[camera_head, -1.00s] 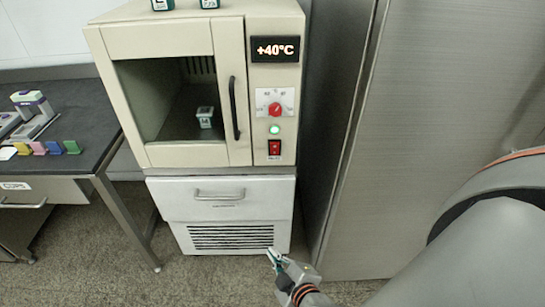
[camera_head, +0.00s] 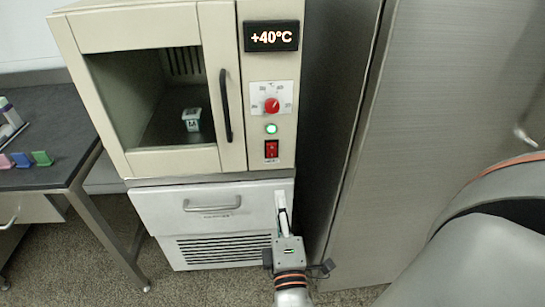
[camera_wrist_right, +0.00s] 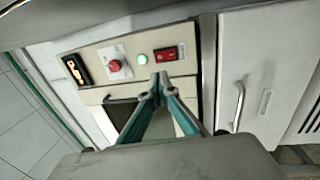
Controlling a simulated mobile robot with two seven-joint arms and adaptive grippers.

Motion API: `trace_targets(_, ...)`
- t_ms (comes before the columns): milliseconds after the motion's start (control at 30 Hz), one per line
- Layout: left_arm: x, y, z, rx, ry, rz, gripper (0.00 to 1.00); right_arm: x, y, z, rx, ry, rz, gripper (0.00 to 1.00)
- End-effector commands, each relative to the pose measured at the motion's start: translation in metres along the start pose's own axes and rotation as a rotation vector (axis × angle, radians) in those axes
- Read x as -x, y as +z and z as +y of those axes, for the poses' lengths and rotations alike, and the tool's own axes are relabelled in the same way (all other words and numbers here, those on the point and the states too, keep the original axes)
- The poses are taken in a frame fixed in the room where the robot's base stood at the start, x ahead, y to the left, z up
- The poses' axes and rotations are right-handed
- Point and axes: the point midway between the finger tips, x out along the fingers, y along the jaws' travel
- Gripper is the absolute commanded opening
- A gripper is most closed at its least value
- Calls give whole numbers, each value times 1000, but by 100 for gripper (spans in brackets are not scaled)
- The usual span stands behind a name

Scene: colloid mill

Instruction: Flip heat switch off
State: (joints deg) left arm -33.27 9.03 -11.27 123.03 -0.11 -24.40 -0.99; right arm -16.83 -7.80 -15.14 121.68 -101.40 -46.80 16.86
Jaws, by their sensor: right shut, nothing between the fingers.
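The red heat switch (camera_head: 271,149) is on the front panel of the beige oven (camera_head: 180,162), below a lit green lamp (camera_head: 271,128) and a red dial (camera_head: 271,105). The display (camera_head: 271,36) reads +40°C. In the right wrist view the switch (camera_wrist_right: 166,54) lies just beyond the fingertips, beside the green lamp (camera_wrist_right: 142,59). My right gripper (camera_head: 281,194) is shut and empty, in front of the white drawer unit below the switch. It also shows in the right wrist view (camera_wrist_right: 160,80), pointing at the panel, apparently not touching the switch. My left gripper is out of view.
The white drawer unit (camera_head: 160,210) with its handle (camera_head: 212,205) stands under the oven. The oven door handle (camera_head: 225,105) is left of the panel. A tall metal cabinet (camera_head: 410,120) stands to the right. A dark table (camera_head: 40,175) is at the left.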

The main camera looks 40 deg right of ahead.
Motion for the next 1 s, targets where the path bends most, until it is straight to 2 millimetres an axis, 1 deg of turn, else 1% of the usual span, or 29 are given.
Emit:
trace_targets(233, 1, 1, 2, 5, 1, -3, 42, -2, 0, 0, -1, 0, 1, 0)
trace_targets(367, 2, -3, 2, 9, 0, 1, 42, -11, -1, 2, -2, 2, 0, 0)
trace_targets(467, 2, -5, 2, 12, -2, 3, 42, -26, 0, 3, -5, 4, -1, 0)
trace_targets(633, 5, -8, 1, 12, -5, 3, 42, -60, -1, 5, -4, 6, 0, 0)
trace_targets(800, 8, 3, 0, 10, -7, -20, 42, -94, -1, 5, -5, 5, 0, 0)
trace_targets(1000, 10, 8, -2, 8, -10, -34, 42, -124, 0, 3, -3, 2, 0, 0)
